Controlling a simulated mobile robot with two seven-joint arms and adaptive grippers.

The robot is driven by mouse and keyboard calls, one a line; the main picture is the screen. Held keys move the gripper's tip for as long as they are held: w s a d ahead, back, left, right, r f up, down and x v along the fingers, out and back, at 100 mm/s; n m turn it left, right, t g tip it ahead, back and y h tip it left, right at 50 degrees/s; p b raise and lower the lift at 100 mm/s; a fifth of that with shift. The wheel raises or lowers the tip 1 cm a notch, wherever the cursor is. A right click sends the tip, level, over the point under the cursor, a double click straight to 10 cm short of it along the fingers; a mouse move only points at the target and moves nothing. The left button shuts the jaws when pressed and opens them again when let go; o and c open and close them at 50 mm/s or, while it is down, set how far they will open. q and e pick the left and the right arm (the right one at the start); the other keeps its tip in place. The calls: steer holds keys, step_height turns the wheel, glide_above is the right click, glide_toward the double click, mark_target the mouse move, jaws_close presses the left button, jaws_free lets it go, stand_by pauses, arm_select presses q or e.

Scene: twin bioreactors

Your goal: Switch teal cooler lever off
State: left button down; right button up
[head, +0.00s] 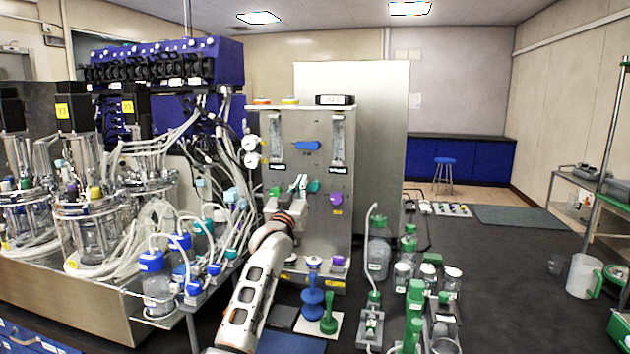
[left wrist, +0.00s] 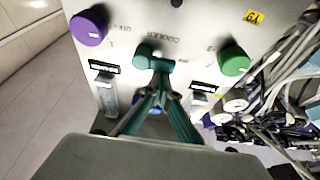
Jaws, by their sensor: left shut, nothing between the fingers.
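The teal cooler lever (head: 313,186) is on the front of the steel panel, between a green knob (head: 275,191) and a purple knob (head: 337,199). In the left wrist view, which shows the panel upside down, the teal lever (left wrist: 145,54) sits beside the printed word COOLER. My left gripper (head: 298,186) reaches up to the panel at the lever's left side. In the left wrist view its fingers (left wrist: 160,78) are shut with nothing between them, the tips right by the lever. I cannot tell whether they touch it. My right gripper is out of view.
The steel panel (head: 285,140) also bears flow meters, gauges and a blue handle (head: 306,145). Tubing and glass vessels (head: 95,225) crowd the left. Bottles (head: 378,250) stand on the dark bench to the right. A blue stand (head: 312,300) is below the panel.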

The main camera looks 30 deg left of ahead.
arm_select(q)
steer(key=shift+f+n, duration=0.1)
steer(key=shift+n, duration=0.3)
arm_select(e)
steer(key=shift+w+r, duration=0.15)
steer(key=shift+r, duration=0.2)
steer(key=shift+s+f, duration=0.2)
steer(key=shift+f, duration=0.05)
arm_select(q)
steer(key=shift+a+r+p, duration=0.1)
steer(key=shift+r+p, duration=0.6)
steer(key=shift+p, duration=0.1)
step_height(320, 180, up, 3)
steer(key=p, duration=0.3)
steer(key=shift+r, duration=0.15)
steer(key=b+v, duration=0.2)
steer(key=v, duration=0.8)
steer(key=shift+f, duration=0.3)
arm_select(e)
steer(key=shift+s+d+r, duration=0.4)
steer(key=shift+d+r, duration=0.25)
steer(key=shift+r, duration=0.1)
